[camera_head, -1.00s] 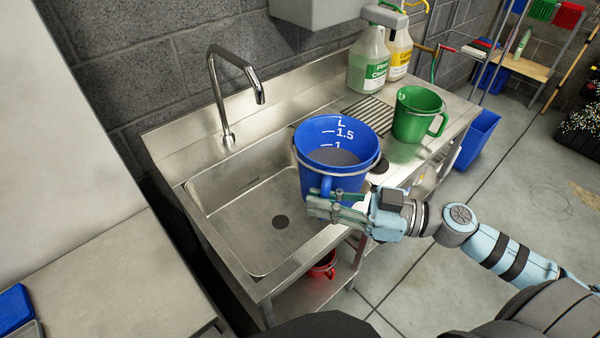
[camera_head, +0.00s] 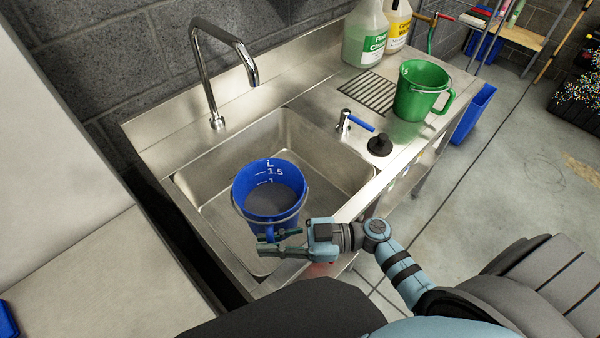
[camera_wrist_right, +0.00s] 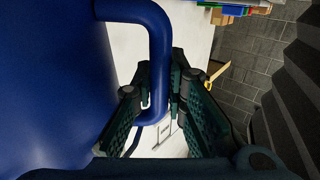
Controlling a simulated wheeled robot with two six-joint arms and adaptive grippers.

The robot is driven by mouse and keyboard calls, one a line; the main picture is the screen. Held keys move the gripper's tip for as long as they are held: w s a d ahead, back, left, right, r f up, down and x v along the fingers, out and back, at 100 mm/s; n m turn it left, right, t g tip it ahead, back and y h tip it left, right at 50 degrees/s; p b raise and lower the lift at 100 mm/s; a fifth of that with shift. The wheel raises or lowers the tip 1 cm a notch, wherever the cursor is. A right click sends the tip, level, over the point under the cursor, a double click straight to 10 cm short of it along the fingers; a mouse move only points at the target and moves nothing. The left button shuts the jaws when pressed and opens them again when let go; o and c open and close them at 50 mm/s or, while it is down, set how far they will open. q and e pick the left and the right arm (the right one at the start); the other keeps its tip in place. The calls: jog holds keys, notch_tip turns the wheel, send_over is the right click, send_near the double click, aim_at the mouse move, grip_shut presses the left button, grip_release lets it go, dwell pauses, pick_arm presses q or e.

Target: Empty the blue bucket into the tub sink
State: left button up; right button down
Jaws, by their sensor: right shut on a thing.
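The blue bucket (camera_head: 252,198) is held upright over the tub sink (camera_head: 215,180), above its front part. It has white volume marks inside and grey liquid low in it. My right gripper (camera_head: 270,246) is shut on the bucket's blue handle. The handle (camera_wrist_right: 160,60) also shows in the right wrist view, between the fingers (camera_wrist_right: 155,95), with the bucket wall (camera_wrist_right: 50,80) filling the left side. The sink's drain is hidden in the head view. My left gripper is not in view.
A tall curved faucet (camera_head: 240,50) stands at the sink's back left. A blue-handled lever (camera_head: 358,123) and a black plunger (camera_head: 380,145) are right of the basin. A green pitcher (camera_head: 420,95) and two bottles (camera_head: 365,35) stand farther right. A grey counter (camera_head: 90,270) is at left.

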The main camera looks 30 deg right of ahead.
aim_at(280, 217)
jog(key=shift+a, duration=0.15)
jog(key=shift+s+r, duration=0.25)
jog(key=shift+s, duration=0.15)
jog(key=shift+w+r+y, duration=0.1)
jog(key=shift+w+y, duration=0.15)
jog(key=shift+y, duration=0.05)
jog(key=shift+w+d+r+m, duration=0.2)
jog(key=shift+w+r+m, duration=0.05)
jog(key=shift+m, duration=0.05)
jog(key=shift+d+r+m+y+b, duration=0.25)
jog(key=shift+r+m+y+b, duration=0.1)
jog(key=shift+m+b, duration=0.2)
jog(key=shift+w+d+f+m+t+y+b, duration=0.1)
jog(key=shift+w+d+m+t+y+b, duration=0.3)
jog(key=shift+w+d+m+b, duration=0.6)
jog(key=shift+s+a+r, duration=0.1)
jog(key=shift+s+r, duration=0.1)
jog(key=shift+r, duration=0.1)
jog(key=shift+w+d+r+m+t+y+b, duration=0.1)
jog(key=shift+d+r+m+t+y+b, duration=0.25)
jog(key=shift+r+m+b, duration=0.25)
jog(key=shift+w+d+f+m+b, duration=0.2)
jog(key=shift+w+d+m+b, duration=0.15)
jog(key=shift+w+m, duration=0.1)
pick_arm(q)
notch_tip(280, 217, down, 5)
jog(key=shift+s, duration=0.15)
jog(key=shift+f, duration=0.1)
pick_arm(e)
jog(key=shift+d, duration=0.1)
